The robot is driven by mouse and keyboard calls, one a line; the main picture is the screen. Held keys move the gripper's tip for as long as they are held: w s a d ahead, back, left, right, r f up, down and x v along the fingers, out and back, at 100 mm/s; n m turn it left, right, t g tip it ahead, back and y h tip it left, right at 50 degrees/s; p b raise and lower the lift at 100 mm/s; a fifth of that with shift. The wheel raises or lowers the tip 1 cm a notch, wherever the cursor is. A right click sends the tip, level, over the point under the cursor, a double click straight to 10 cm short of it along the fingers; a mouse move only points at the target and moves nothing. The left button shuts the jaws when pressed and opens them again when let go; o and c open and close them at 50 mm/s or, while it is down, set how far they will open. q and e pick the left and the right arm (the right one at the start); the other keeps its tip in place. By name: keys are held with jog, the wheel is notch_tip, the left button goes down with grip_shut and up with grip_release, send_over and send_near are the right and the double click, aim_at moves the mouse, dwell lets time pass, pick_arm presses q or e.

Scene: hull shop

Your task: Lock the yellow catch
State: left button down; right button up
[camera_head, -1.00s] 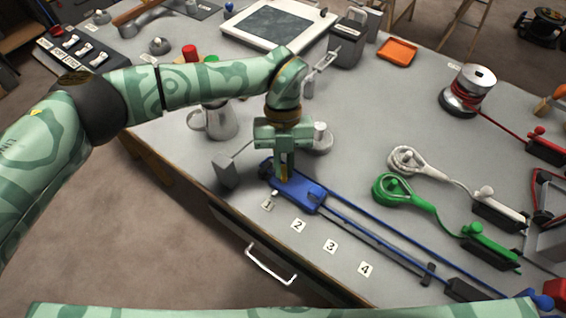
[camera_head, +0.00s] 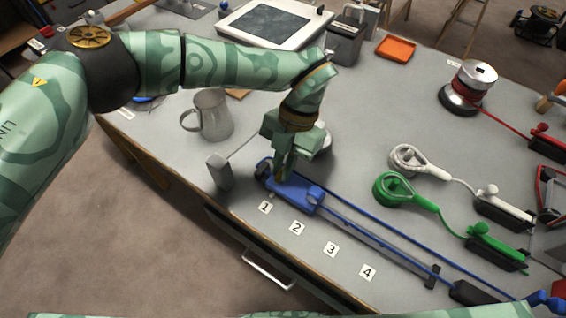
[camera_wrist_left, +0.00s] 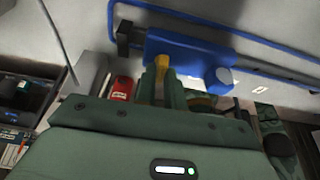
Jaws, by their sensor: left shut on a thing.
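The blue car (camera_head: 303,194) sits on its rail near the left end, beside label 1 (camera_head: 265,207). In the left wrist view the car (camera_wrist_left: 190,47) shows with a rounded blue knob. The yellow catch (camera_wrist_left: 161,66) stands up at the car, between the fingers of my left gripper (camera_wrist_left: 170,88). In the head view my left gripper (camera_head: 281,174) comes down onto the car's left end, tilted, and hides the catch. It is shut on the catch. Whether the catch is locked I cannot tell. My right gripper is not in view.
A grey block (camera_head: 219,171) stands left of the rail's end, with a metal mug (camera_head: 211,115) behind it. Green (camera_head: 395,190) and white (camera_head: 405,158) rope fittings lie to the right. A winch (camera_head: 469,88) stands farther back.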

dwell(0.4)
pick_arm(q)
jog(key=c, duration=1.5)
grip_release()
jog(key=p+v, duration=0.1)
jog(key=v, duration=1.5)
jog(key=shift+r, duration=0.15)
jog(key=shift+s, duration=0.15)
